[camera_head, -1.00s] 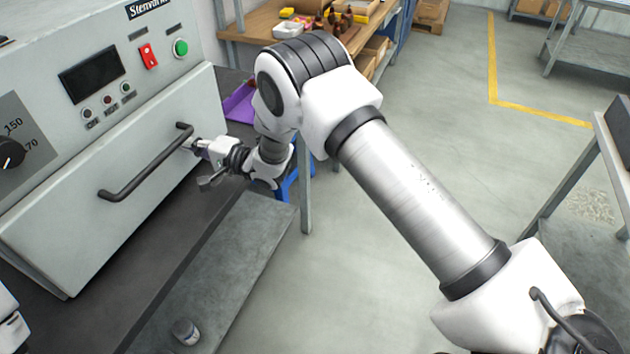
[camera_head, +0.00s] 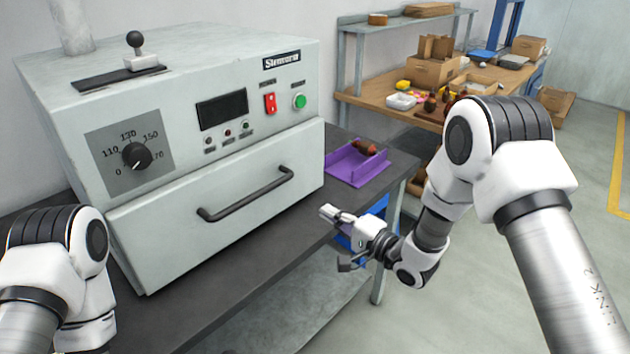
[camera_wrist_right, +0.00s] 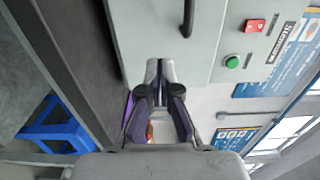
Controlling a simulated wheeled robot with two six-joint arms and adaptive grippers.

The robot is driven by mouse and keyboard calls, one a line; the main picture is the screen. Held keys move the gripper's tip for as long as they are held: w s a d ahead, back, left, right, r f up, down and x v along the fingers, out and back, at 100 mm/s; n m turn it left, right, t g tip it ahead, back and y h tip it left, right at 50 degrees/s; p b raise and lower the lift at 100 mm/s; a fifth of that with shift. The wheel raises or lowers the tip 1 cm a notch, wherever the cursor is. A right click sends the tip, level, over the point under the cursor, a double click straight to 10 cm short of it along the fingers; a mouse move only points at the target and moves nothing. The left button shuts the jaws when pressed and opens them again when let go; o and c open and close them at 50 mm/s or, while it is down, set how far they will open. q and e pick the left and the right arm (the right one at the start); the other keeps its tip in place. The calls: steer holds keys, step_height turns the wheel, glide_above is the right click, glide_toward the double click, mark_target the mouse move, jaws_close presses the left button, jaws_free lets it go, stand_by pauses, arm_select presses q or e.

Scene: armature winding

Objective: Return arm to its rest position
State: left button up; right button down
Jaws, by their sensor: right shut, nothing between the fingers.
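My right gripper (camera_head: 328,212) is shut and empty in the head view, in front of the table edge and to the right of the oven drawer's black handle (camera_head: 245,193). It is apart from the handle. In the right wrist view its fingertips (camera_wrist_right: 159,66) are together, with the pale drawer front (camera_wrist_right: 165,40) beyond them. The grey oven (camera_head: 190,110) has its drawer closed. My left arm (camera_head: 60,250) shows at the lower left of the head view; its gripper is not visible.
A purple tray (camera_head: 345,178) holding a brown part (camera_head: 366,147) lies on the dark table (camera_head: 290,245) right of the oven. A blue stool (camera_wrist_right: 58,125) stands below. A wooden bench (camera_head: 400,110) with boxes is behind. Open floor lies at the right.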

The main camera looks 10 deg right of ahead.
steer(key=s+d+f+g+h, duration=0.35)
steer(key=s+f, duration=0.55)
steer(key=f, duration=0.3)
steer(key=s+d+f+g+h, duration=0.3)
steer(key=s+f+h, duration=0.1)
steer(key=s+f, duration=0.75)
steer(key=s+d+f+n+g+h, duration=0.1)
steer(key=s+n+g, duration=0.3)
steer(key=s, duration=0.5)
steer(key=s+d+f+n+g+h, duration=0.2)
steer(key=s+n, duration=0.4)
steer(key=s, duration=0.3)
steer(key=shift+d+f+g, duration=0.85)
steer(key=shift+d+f, duration=0.1)
steer(key=shift+d, duration=0.3)
steer(key=shift+h, duration=0.25)
